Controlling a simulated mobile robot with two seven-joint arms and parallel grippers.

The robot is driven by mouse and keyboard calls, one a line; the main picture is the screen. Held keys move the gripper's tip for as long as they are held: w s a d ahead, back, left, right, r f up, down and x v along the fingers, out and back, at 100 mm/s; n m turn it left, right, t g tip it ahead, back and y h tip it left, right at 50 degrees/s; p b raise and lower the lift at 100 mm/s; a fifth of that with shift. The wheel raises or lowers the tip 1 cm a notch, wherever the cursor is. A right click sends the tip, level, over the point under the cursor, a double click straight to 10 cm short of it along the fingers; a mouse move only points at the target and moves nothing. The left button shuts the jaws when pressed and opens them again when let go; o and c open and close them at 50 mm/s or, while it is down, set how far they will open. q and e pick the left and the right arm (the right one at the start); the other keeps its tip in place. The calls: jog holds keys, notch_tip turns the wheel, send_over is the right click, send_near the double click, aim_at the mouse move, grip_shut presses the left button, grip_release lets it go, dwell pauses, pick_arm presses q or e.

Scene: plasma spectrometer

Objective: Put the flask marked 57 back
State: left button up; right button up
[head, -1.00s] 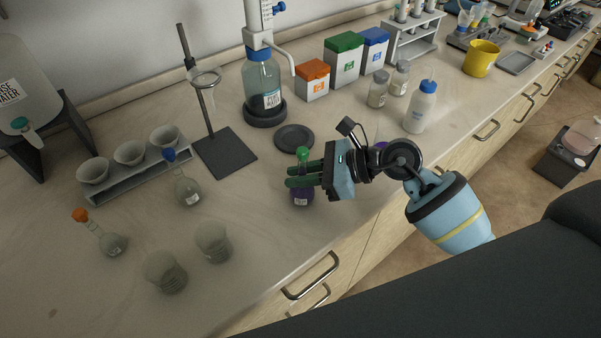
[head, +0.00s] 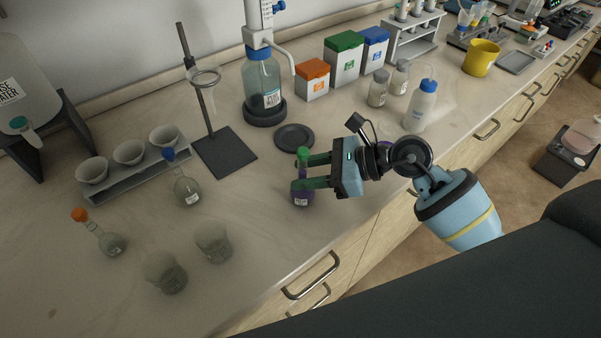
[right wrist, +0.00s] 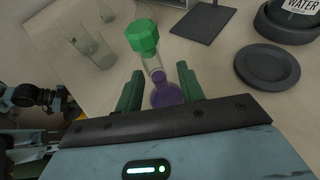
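A round flask with a green stopper and purple liquid (head: 302,198) stands on the bench; its small white label is too small to read. In the right wrist view the flask (right wrist: 166,96) is between the fingers, its green stopper tilted toward the upper left of the picture. My right gripper (head: 306,172) is open around the flask, with visible gaps beside the neck. Other flasks stand to the left: one blue-stoppered (head: 187,192) and one orange-stoppered (head: 112,244). No number 57 can be read.
An empty dark round plate (head: 294,137) lies just behind the flask. A stand with a ring (head: 224,153), two beakers (head: 213,242) and a rack with bowls (head: 134,173) are to the left. A wash bottle (head: 420,108) stands behind my right arm. The bench's front edge is close.

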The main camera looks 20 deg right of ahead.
pick_arm(q)
jog(key=shift+s+d+f+b, duration=0.1)
jog(key=shift+s+f+b, duration=0.15)
jog(key=shift+f+b, duration=0.2)
jog(key=shift+s+d+f+b, duration=0.1)
jog(key=shift+s+f+b, duration=0.2)
jog(key=shift+f, duration=0.15)
pick_arm(e)
jog(key=v, duration=1)
jog(key=shift+s+d, duration=0.2)
pick_arm(q)
jog(key=shift+s+f, duration=0.1)
jog(key=shift+f, duration=0.05)
